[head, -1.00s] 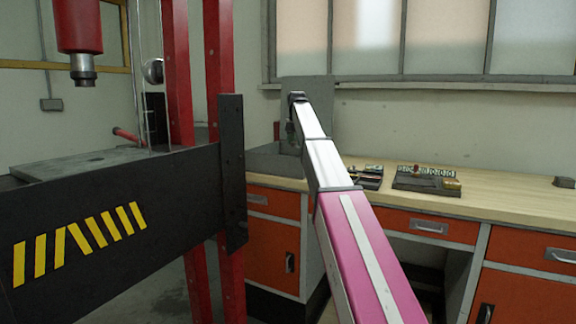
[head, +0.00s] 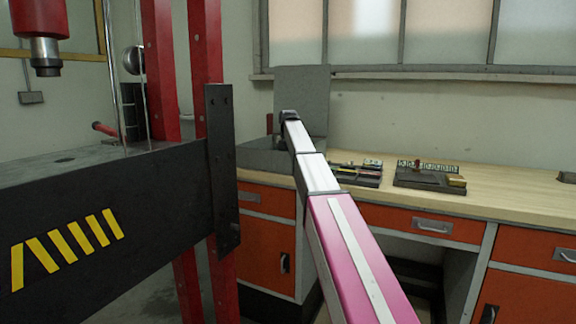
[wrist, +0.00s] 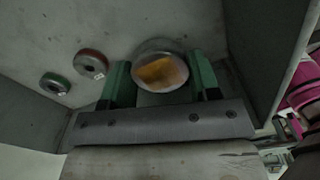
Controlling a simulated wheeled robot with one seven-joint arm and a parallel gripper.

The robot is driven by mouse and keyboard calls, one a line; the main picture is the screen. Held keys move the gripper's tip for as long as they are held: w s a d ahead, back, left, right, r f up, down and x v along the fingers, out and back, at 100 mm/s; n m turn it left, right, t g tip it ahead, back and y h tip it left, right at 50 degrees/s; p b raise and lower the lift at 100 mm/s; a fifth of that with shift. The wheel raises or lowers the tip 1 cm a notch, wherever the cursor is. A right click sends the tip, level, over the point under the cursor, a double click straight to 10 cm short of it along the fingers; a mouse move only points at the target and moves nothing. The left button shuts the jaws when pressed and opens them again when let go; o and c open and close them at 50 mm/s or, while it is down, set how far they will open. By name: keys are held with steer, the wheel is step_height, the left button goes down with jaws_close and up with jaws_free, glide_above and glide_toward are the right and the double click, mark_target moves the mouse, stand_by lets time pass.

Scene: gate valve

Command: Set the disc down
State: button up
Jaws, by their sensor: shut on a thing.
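The disc (wrist: 160,70) is round and silvery with an orange-brown face. In the wrist view it sits between the two green fingers of my gripper (wrist: 158,82), which is shut on it. Behind it is a grey surface (wrist: 130,22); I cannot tell whether the disc touches it. In the head view my arm reaches to the grey sink-like basin (head: 262,157) at the bench's left end. The gripper and disc are hidden there.
A red-marked ring (wrist: 92,64) and a green-marked ring (wrist: 55,83) lie left of the disc. A dark grey wall (wrist: 265,50) rises at right. Tool trays (head: 430,178) stand on the wooden bench (head: 510,190). A black-and-red press (head: 100,215) stands at left.

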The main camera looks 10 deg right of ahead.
steer(key=shift+f, duration=1.4)
steer(key=shift+f, duration=0.15)
steer(key=o, duration=1.2)
steer(key=shift+o, duration=0.2)
step_height(320, 180, up, 12)
steer(key=shift+r, duration=0.15)
